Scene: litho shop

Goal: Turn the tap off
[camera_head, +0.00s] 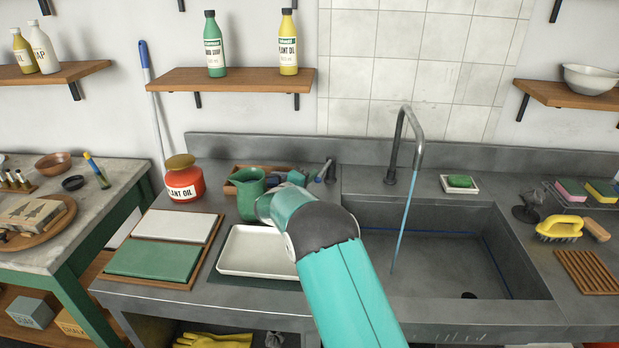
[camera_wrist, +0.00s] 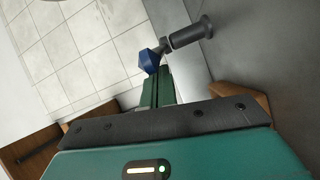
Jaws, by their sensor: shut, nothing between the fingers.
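The tap's curved grey spout (camera_head: 407,125) stands behind the sink, and a blue stream of water (camera_head: 404,220) runs from it into the basin (camera_head: 450,255). To its left is the tap's handle, a dark grey post (camera_head: 329,168) with a lever and a blue end. In the wrist view, the grey post (camera_wrist: 191,33) and the blue end (camera_wrist: 150,60) show clearly. My gripper (camera_head: 307,177) is shut and empty, just left of the handle. In the wrist view, its green fingertips (camera_wrist: 160,74) are very close to the blue end; I cannot tell whether they touch.
A green jug (camera_head: 247,194), a red plant oil jar (camera_head: 184,182) and a white tray (camera_head: 245,250) stand left of the sink. A wooden box (camera_head: 236,186) lies behind the jug. A soap dish (camera_head: 459,190) sits right of the spout. A wooden shelf (camera_head: 238,80) hangs above.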

